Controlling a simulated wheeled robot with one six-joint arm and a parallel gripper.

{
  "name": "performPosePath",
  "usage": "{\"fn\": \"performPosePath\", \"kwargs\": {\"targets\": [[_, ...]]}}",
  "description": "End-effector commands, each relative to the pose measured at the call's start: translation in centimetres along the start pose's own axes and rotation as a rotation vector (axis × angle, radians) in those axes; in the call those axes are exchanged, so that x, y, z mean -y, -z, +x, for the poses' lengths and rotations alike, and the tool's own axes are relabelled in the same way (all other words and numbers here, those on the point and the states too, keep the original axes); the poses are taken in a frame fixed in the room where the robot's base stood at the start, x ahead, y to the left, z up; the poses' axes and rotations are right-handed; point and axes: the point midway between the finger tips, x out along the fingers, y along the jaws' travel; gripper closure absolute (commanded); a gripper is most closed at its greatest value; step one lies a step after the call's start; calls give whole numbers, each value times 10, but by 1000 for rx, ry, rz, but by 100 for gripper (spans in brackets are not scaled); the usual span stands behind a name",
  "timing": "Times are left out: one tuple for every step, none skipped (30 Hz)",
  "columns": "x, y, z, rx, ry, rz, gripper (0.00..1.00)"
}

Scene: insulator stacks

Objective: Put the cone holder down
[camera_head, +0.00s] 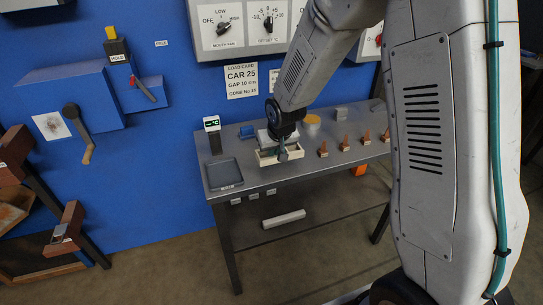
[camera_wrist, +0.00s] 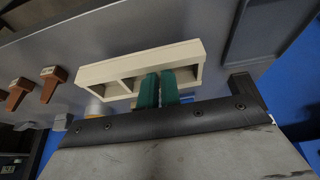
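My gripper (camera_wrist: 160,88) shows two teal fingers close together in the wrist view, with a narrow gap between them. No held thing shows clearly in this gap. The fingertips overlap the near wall of a cream divided box (camera_wrist: 180,57), and I cannot tell whether they touch it. In the head view my gripper (camera_head: 283,153) points down at this box (camera_head: 267,160) on the bench. Several brown upright holders with pale labels, among them one (camera_head: 323,150), stand right of the box; two show in the wrist view (camera_wrist: 18,94). I cannot tell which thing is the cone holder.
A dark grey tray (camera_head: 224,174) lies on the metal bench (camera_head: 255,182) left of the box. A small display (camera_head: 212,124) stands behind the tray. Bare bench lies in front of the holders.

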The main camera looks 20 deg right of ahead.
Motion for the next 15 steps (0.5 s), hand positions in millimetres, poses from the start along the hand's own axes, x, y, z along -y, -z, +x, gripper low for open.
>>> {"fn": "performPosePath", "kwargs": {"targets": [[-1, 6, 4, 1, -1, -1, 100], [-2, 9, 5, 1, -1, -1, 100], [-2, 11, 6, 1, 0, 0, 100], [-2, 12, 7, 1, 0, 0, 100], [-2, 14, 7, 1, 0, -1, 100], [-2, 16, 8, 1, 0, -1, 100], [-3, 18, 10, 1, 0, -2, 100], [-3, 20, 11, 1, 0, -2, 100], [-3, 20, 15, 3, 0, -3, 100], [-3, 17, 20, 5, 0, -4, 100], [-3, 15, 24, 5, 0, -4, 100], [-3, 12, 31, 5, 0, -4, 100], [-3, 10, 35, 5, 0, -5, 100], [-3, 9, 39, 4, 0, -4, 100], [-3, 8, 42, 3, 0, -3, 100]]}}
